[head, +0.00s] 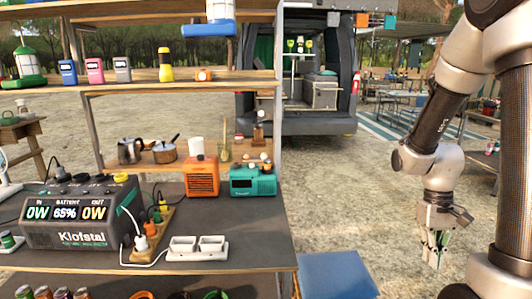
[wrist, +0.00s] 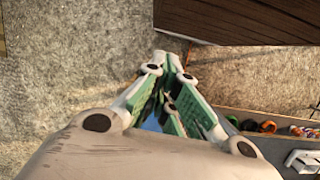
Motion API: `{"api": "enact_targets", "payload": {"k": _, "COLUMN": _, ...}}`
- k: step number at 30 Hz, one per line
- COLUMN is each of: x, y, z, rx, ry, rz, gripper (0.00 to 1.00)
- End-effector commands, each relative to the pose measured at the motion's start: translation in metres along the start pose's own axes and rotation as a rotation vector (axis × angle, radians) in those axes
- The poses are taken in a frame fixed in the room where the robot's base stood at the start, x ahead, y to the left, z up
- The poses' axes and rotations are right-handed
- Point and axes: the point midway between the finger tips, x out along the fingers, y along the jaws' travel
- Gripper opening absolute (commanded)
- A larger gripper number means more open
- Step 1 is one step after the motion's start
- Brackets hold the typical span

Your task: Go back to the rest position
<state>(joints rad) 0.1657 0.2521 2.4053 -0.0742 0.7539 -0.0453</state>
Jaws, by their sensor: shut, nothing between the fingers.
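My gripper (head: 435,250) hangs pointing down at the right of the head view, over the gravel and to the right of the table. It is shut and empty. In the wrist view its green-padded fingers (wrist: 167,72) come together at the tips, with gravel behind them. Nothing is between the fingers. My arm comes down from the top right of the head view.
A van (head: 300,85) is parked behind; open gravel lies between.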

Motion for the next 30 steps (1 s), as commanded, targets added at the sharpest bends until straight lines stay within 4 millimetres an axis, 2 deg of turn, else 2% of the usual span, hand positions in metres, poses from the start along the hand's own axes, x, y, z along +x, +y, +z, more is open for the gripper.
{"api": "enact_targets", "payload": {"k": 1, "x": -0.021, "y": -0.005, "z": 0.014, "rx": 0.012, "ry": 0.027, "rz": 0.0, "gripper": 0.0}}
{"api": "enact_targets", "payload": {"k": 6, "x": -0.074, "y": -0.021, "z": 0.062, "rx": 0.039, "ry": 0.113, "rz": -0.01, "gripper": 0.0}}
{"api": "enact_targets", "payload": {"k": 9, "x": -0.098, "y": -0.03, "z": 0.086, "rx": 0.033, "ry": 0.194, "rz": -0.018, "gripper": 0.0}}
{"api": "enact_targets", "payload": {"k": 15, "x": -0.141, "y": -0.042, "z": 0.117, "rx": -0.003, "ry": 0.43, "rz": -0.025, "gripper": 0.0}}
{"api": "enact_targets", "payload": {"k": 21, "x": -0.173, "y": -0.048, "z": 0.133, "rx": -0.036, "ry": 0.606, "rz": -0.027, "gripper": 0.0}}
{"api": "enact_targets", "payload": {"k": 25, "x": -0.181, "y": -0.05, "z": 0.137, "rx": -0.047, "ry": 0.648, "rz": -0.028, "gripper": 0.0}}
{"api": "enact_targets", "payload": {"k": 30, "x": -0.181, "y": -0.051, "z": 0.137, "rx": -0.054, "ry": 0.648, "rz": -0.028, "gripper": 0.0}}
